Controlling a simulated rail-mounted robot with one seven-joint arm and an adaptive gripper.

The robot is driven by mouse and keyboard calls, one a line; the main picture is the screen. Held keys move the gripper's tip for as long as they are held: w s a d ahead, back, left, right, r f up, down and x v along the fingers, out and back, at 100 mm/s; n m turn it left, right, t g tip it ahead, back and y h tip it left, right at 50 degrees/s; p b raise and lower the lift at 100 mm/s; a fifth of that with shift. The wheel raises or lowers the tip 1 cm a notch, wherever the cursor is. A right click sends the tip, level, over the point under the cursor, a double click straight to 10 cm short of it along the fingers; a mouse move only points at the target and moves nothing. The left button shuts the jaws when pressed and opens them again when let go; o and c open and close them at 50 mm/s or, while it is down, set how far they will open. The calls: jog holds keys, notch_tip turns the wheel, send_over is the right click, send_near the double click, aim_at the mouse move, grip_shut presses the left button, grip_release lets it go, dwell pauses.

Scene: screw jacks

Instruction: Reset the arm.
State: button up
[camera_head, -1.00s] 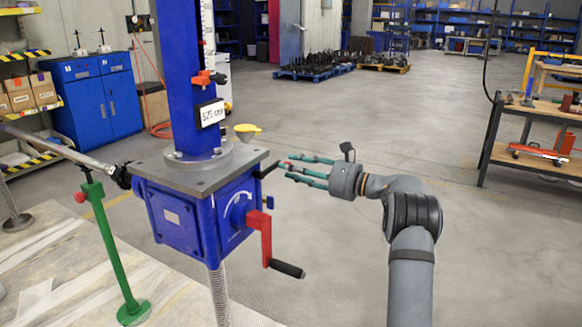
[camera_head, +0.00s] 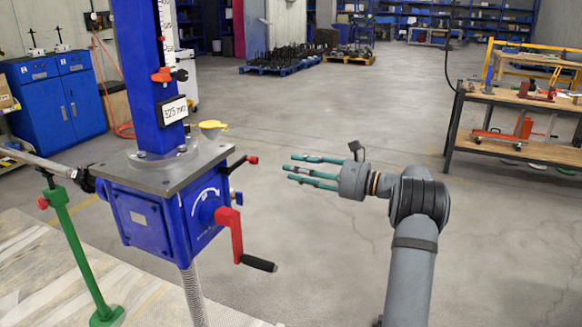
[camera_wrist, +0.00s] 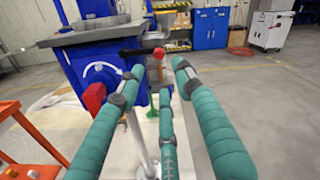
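My arm reaches up from the bottom of the head view. My gripper (camera_head: 296,168) has its teal fingers spread, straight and empty, and they point left at the blue screw jack (camera_head: 158,215). A clear gap separates the fingertips from the jack's small black lever with a red knob (camera_head: 253,160). The jack's red crank (camera_head: 236,236) hangs down below and left of the fingers. In the wrist view, my gripper (camera_wrist: 158,72) is open with nothing between the fingers.
A green stand (camera_head: 82,265) supports a metal shaft at the jack's left. A wooden-topped workbench (camera_head: 520,97) stands at the right. Blue cabinets (camera_head: 38,105) are at the back left. The floor (camera_head: 330,110) behind and right of my gripper is clear.

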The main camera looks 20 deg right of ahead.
aim_at(258, 162)
jog(key=x, duration=1.2)
jog(key=shift+a, duration=0.15)
jog(key=shift+f, duration=0.1)
